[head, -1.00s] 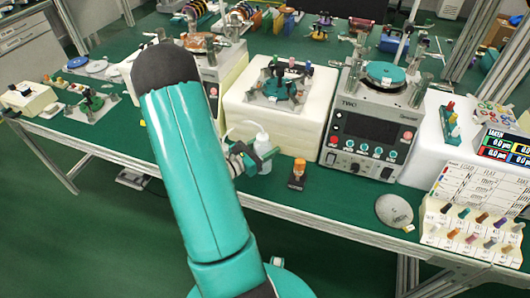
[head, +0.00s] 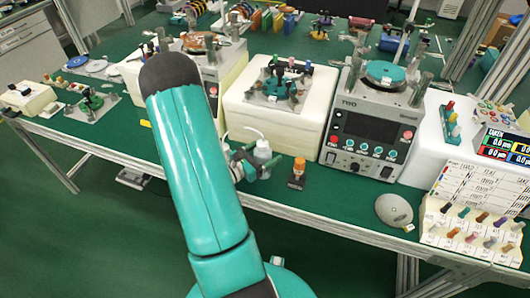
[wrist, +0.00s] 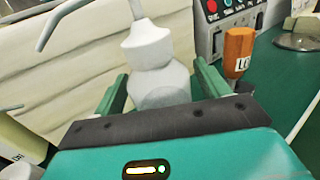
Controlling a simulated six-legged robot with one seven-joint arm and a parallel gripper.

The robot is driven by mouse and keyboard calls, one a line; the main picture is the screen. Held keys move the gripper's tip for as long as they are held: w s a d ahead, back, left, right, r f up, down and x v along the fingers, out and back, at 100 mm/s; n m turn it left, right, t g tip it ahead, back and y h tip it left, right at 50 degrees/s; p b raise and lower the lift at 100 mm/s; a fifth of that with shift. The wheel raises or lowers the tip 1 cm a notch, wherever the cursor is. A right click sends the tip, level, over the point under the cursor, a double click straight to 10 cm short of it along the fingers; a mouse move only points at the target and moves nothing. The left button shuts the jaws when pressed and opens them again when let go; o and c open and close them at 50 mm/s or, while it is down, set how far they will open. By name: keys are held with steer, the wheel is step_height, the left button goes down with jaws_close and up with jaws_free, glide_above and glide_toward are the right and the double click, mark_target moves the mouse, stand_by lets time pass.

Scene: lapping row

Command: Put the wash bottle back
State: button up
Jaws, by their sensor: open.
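The wash bottle (head: 263,151) is white with a conical cap and a bent spout. It stands upright on the green bench, in front of the cream block in the middle. In the wrist view the wash bottle (wrist: 155,52) is straight ahead, with its lower body partly hidden by my gripper. My gripper (wrist: 161,84) is open, with one green finger on each side of the bottle's body. I cannot tell whether either finger touches it. In the head view my gripper (head: 256,164) is low at the bottle, partly hidden behind my arm.
The cream block (head: 297,136) with a fixture on top is close behind. A lapping machine (head: 366,130) stands to the right.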

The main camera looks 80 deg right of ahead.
steer(key=shift+r, duration=0.1)
steer(key=shift+w+a+r, duration=0.1)
steer(key=v, duration=1.1)
steer(key=shift+w+a, duration=0.15)
steer(key=shift+a, duration=0.15)
steer(key=w+a+r+m+t+y, duration=0.3)
steer(key=a+r, duration=0.5)
steer(key=a, duration=0.4)
steer(key=w+a+r+m+t+y, duration=0.4)
steer(key=a+r+t, duration=0.4)
steer(key=a, duration=0.4)
steer(key=w+a+r+m+t+y, duration=0.3)
steer(key=w+a+r+t+y, duration=0.2)
steer(key=a, duration=0.8)
step_height(320, 180, up, 3)
steer(key=shift+r+m+y, duration=0.1)
steer(key=shift+m+y, duration=0.2)
steer(key=shift+y, duration=0.9)
